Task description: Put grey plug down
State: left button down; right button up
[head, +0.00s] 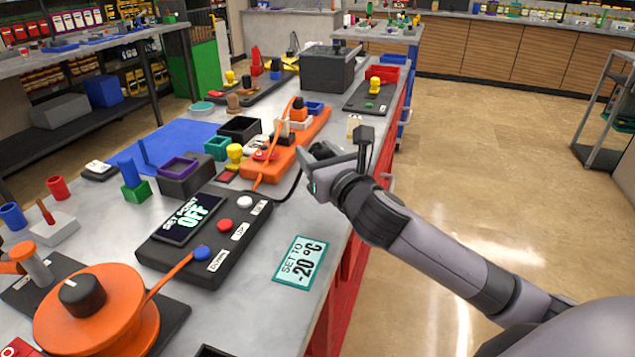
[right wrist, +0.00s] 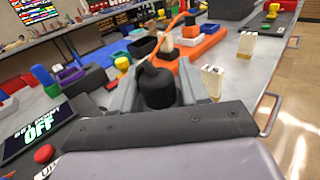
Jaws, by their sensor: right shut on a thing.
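My right gripper (head: 316,155) is above the bench near its right edge, beside the orange power strip (head: 316,128). In the right wrist view, its fingers (right wrist: 157,92) are shut on the dark grey plug (right wrist: 158,88), which stands upright between them. In the head view I cannot clearly separate the plug from the dark gripper. A dark cable (head: 291,189) runs from near the gripper toward the black control box. The strip also shows in the right wrist view (right wrist: 203,42), beyond the plug. My left gripper is not in view.
The black control box (head: 165,252) reads OFF and has blue, red and white buttons. A "SET TO -20 °C" card (head: 301,262) lies near the bench edge. A small white block (head: 354,125) stands near that edge. Bare bench top (head: 262,318) shows in front of the card.

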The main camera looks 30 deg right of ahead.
jog(key=shift+f+b, duration=0.6)
jog(key=shift+f, duration=1.8)
jog(key=shift+f, duration=0.1)
jog(key=o, duration=1.1)
jog(key=shift+s, duration=0.3)
jog(key=s, duration=1)
jog(key=shift+s+a, duration=0.1)
jog(key=shift+a, duration=0.2)
jog(key=shift+s, duration=0.6)
